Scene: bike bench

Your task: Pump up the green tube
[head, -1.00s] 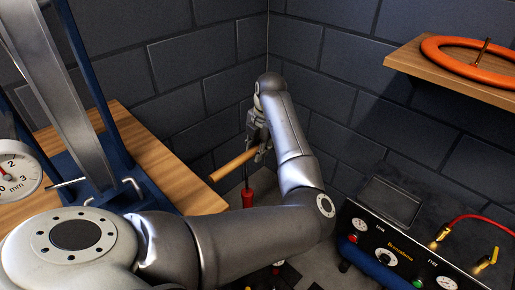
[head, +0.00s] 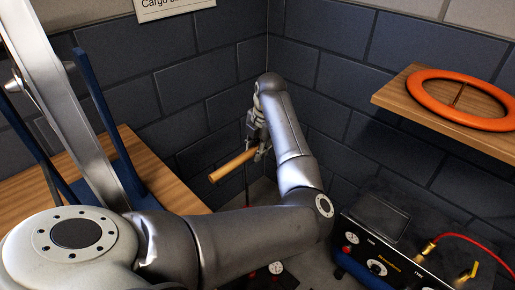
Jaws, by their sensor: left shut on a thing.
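My left gripper (head: 259,148) is shut on the wooden handle (head: 232,166) of the floor pump, near the handle's right part. The handle's left end sticks out free. A thin rod (head: 247,187) runs down from the handle; the pump's lower part is hidden behind my left arm. The green tube is not visible. My right gripper is not in view.
An orange ring (head: 430,103) lies on a wooden wall shelf (head: 395,92) at the right. Below stands a black compressor panel (head: 393,262) with gauges and a red hose (head: 465,236). A wooden bench (head: 165,180) is at the left. Dark block walls meet behind the gripper.

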